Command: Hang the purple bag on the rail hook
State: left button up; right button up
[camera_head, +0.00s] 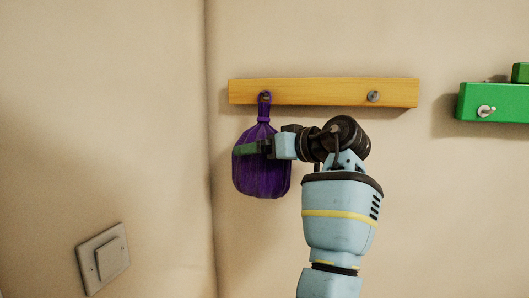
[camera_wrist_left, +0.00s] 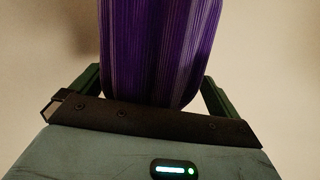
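The purple bag (camera_head: 262,178) hangs upright at the left end of the wooden rail (camera_head: 320,93). Its narrow loop (camera_head: 265,104) reaches up in front of the rail, at the left hook; the hook is mostly hidden by the loop, so how far it is seated is hard to tell. My left gripper (camera_head: 256,147) comes from the right and is shut on the bag's body, one green finger across its front. In the left wrist view the bag (camera_wrist_left: 155,50) fills the space between the two fingers. My right gripper is not in view.
A bare grey hook (camera_head: 373,96) is on the rail's right part. A green rack (camera_head: 498,102) with a hook is on the wall at the far right. A light switch (camera_head: 103,259) is on the left wall, and the room's corner runs just left of the bag.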

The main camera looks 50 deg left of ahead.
pick_arm(q)
jog(key=v, duration=0.7)
jog(key=shift+d+b, duration=0.3)
jog(key=shift+d, duration=0.1)
jog(key=shift+r, duration=0.1)
